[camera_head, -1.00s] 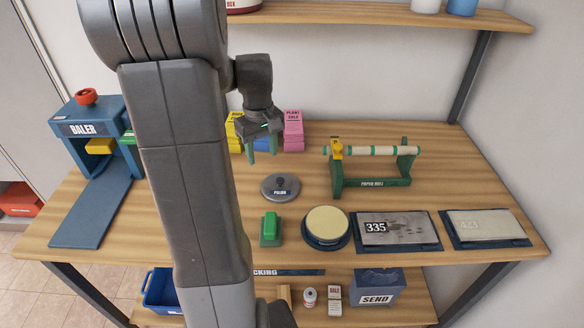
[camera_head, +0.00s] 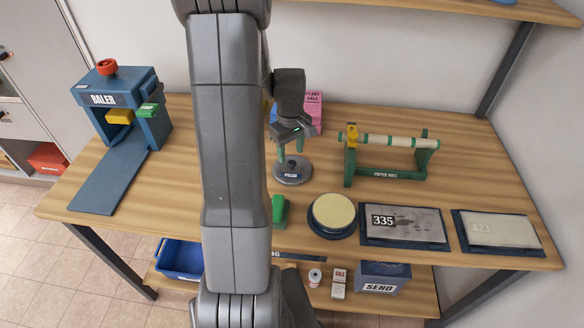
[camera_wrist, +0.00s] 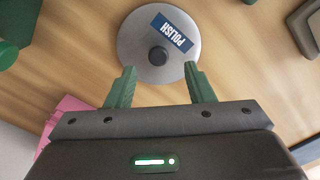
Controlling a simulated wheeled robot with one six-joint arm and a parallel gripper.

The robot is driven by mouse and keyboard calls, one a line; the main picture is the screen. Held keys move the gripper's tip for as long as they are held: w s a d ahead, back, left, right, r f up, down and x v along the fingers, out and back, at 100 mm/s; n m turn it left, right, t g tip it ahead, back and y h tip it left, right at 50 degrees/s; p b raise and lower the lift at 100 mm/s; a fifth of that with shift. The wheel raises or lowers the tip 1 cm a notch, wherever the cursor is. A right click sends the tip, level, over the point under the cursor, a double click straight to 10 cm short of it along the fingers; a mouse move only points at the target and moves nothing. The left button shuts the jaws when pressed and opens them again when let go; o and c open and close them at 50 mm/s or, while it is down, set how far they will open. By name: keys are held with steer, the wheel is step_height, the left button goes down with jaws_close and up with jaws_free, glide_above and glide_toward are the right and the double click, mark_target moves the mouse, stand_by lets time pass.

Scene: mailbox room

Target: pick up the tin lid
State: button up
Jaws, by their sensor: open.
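The tin lid (camera_head: 292,172) is a grey metal disc with a dark knob and a blue "POLISH" label, lying on the wooden table. In the wrist view the lid (camera_wrist: 136,38) lies just beyond the fingertips, its knob roughly centred between them. My gripper (camera_head: 291,150) is over the lid's far side in the head view, fingers pointing down. In the wrist view my gripper (camera_wrist: 160,78) has its two green fingers spread apart with nothing between them. I cannot tell the exact height of the fingertips above the lid.
A green block (camera_head: 279,210) and a round cream-topped pad (camera_head: 333,211) stand in front of the lid. A green paper roll stand (camera_head: 390,178) is to the right. Pink packets (camera_head: 313,108) stand behind my gripper. The blue baler (camera_head: 120,105) is at left.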

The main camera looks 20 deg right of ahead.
mark_target(292, 163)
steer(key=shift+s+d+f+p, duration=0.15)
steer(key=shift+f+p, duration=0.15)
steer(key=shift+f, duration=1.7)
jaws_close()
